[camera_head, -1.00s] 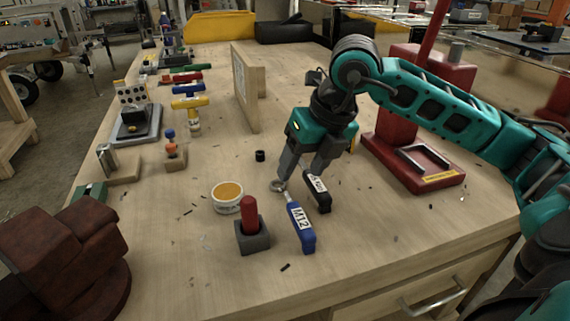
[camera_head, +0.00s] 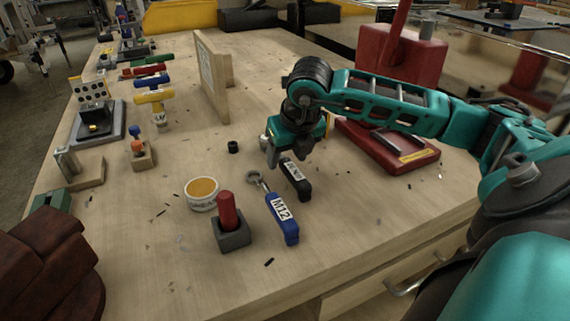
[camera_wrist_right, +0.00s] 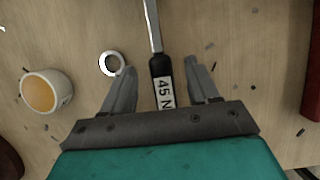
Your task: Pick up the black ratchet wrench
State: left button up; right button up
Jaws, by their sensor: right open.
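The black ratchet wrench (camera_head: 303,190) lies on the workbench, its black handle and white label showing in the head view. In the right wrist view the black wrench (camera_wrist_right: 158,67) points away from me, with its metal shaft at the top and a "45 N" label on the handle. My right gripper (camera_head: 288,160) is open above the bench at the wrench. In the wrist view its fingers (camera_wrist_right: 160,72) stand on either side of the handle, apart from it. The wrench's far end is hidden by the gripper in the head view. My left gripper is out of view.
A blue M12 wrench (camera_head: 281,217) lies close to the left of the black one. A red-handled tool in a grey block (camera_head: 233,238) and a tub with orange contents (camera_head: 202,194) stand further left. A red press (camera_head: 390,150) stands right of the gripper.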

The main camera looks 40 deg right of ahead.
jog(key=shift+x, duration=1.3)
jog(key=shift+r, duration=0.1)
grip_shut()
